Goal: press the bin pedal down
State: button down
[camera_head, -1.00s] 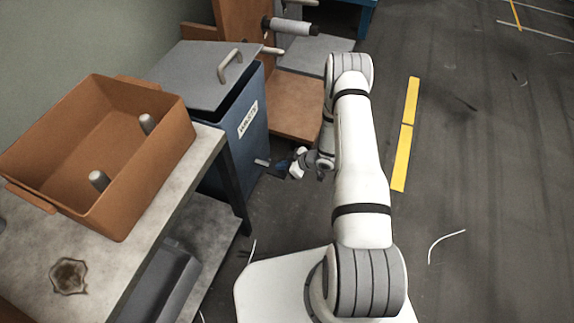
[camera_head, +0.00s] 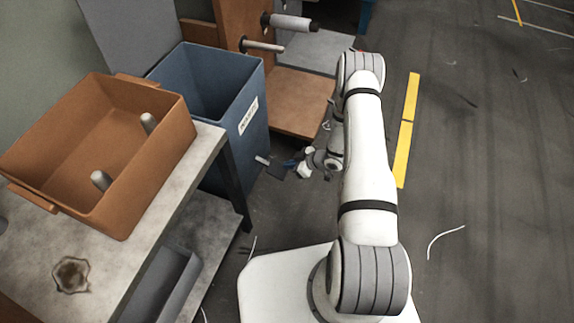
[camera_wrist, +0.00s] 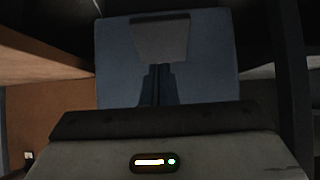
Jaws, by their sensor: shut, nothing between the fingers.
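The blue waste bin (camera_head: 215,75) stands against the wall behind the bench, and its grey lid (camera_head: 130,35) is up, leaning back, so the open inside shows. The grey pedal (camera_wrist: 160,38) shows in the wrist view against the bin's blue front (camera_wrist: 115,60). My gripper (camera_wrist: 157,72) is shut and empty, its dark fingertips meeting the pedal's near edge in that view. Whether they press on it is hard to tell. In the head view my gripper (camera_head: 287,166) is low beside the bin's front, small and partly hidden by its wrist.
An orange tray (camera_head: 85,205) with grey spools stands on the bench (camera_head: 185,185) at left. Dark floor with a yellow line (camera_head: 405,135) is open at right.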

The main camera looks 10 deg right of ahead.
jog(key=s+d+r+p, duration=0.2)
jog(key=s+d+r, duration=0.2)
jog(key=d, duration=0.4)
jog(key=shift+s, duration=0.35)
jog(key=shift+d+r, duration=0.1)
jog(key=shift+r, duration=0.05)
